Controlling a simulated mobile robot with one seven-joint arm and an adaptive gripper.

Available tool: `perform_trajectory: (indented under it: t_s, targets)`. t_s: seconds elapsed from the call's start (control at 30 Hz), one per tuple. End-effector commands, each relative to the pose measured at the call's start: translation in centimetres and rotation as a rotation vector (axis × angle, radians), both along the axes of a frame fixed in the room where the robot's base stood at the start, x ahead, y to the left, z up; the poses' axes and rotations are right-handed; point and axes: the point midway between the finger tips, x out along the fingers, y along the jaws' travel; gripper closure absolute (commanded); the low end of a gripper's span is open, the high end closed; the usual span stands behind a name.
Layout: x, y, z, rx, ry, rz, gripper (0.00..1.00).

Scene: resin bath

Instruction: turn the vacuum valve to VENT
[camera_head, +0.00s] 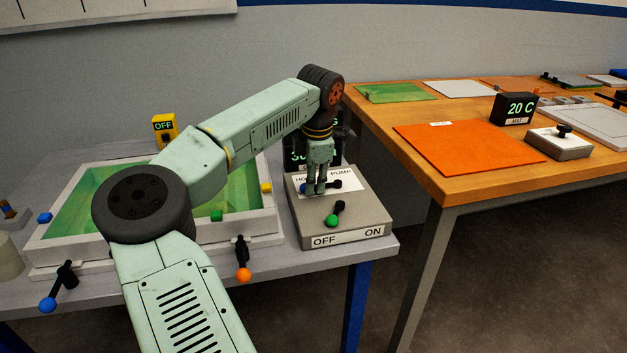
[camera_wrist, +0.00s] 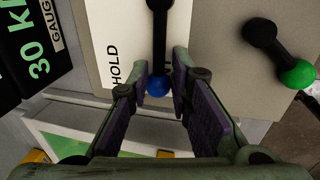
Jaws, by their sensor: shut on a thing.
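The vacuum valve (camera_head: 336,184) is a black lever with a blue ball knob, on a white label plate on top of the grey pump box (camera_head: 374,211). In the wrist view the lever (camera_wrist: 160,38) runs down the picture to its blue knob (camera_wrist: 158,85). My gripper (camera_head: 314,190) points down at the knob end, and in the wrist view its fingertips (camera_wrist: 162,78) are on either side of the knob, shut on it. HOLD reads left of the lever, and part of PUMP shows in the head view. No VENT mark is readable; fingers and lever cover part of the plate.
A green-knobbed lever (camera_head: 333,215) stands beside the valve above the OFF/ON label. A display (camera_head: 297,155) stands behind the pump box; its GAUGE reading is partly cut off. The white-rimmed bath (camera_head: 100,254) is left, with an orange-knobbed lever (camera_head: 243,268) in front.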

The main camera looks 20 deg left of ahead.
Motion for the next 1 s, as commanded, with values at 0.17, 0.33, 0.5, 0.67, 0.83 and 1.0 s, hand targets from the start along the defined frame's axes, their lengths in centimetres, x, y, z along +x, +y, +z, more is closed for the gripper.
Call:
perform_trajectory:
  t_s: [0.17, 0.33, 0.5, 0.67, 0.83, 1.0]
  targets:
    - [-0.2, 0.4, 0.1, 0.006, 0.004, 0.011, 1.00]
    - [-0.2, 0.4, 0.1, 0.006, 0.004, 0.011, 1.00]
    - [-0.2, 0.4, 0.0, 0.004, 0.005, 0.009, 0.72]
    - [-0.1, 0.2, 0.0, 0.002, 0.003, 0.006, 0.70]
    - [-0.1, 0.1, 0.1, 0.001, 0.002, 0.005, 0.70]
    - [-0.3, -0.1, 1.8, 0.002, 0.001, 0.005, 0.70]
